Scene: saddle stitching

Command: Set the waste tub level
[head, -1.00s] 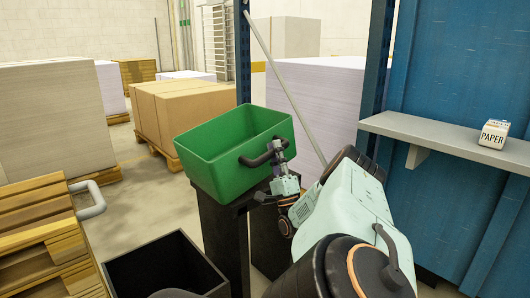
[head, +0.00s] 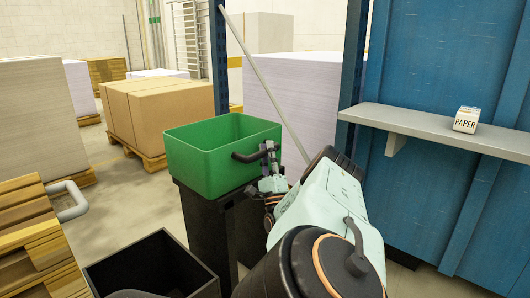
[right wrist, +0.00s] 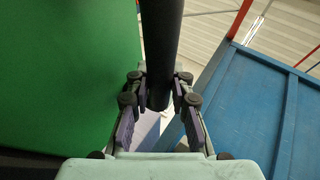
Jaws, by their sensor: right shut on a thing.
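The green waste tub (head: 205,155) sits over a black stand (head: 207,225) and looks about level in the head view, its open top facing up. Its dark handle (head: 245,157) sticks out from the side facing me. My right gripper (head: 270,158) is shut on this handle. In the right wrist view, the handle (right wrist: 161,50) runs between the fingers of my right gripper (right wrist: 160,98), with the green tub wall (right wrist: 70,80) to the left. The tub's underside is hidden, so I cannot tell if it rests fully. My left gripper is not in view.
An open black bin (head: 150,265) stands in front of the stand. A wooden pallet stack (head: 35,235) is at left. A blue wall (head: 440,70) carries a grey shelf (head: 420,123) with a small PAPER box (head: 467,119). A pale pole (head: 262,80) leans behind the tub.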

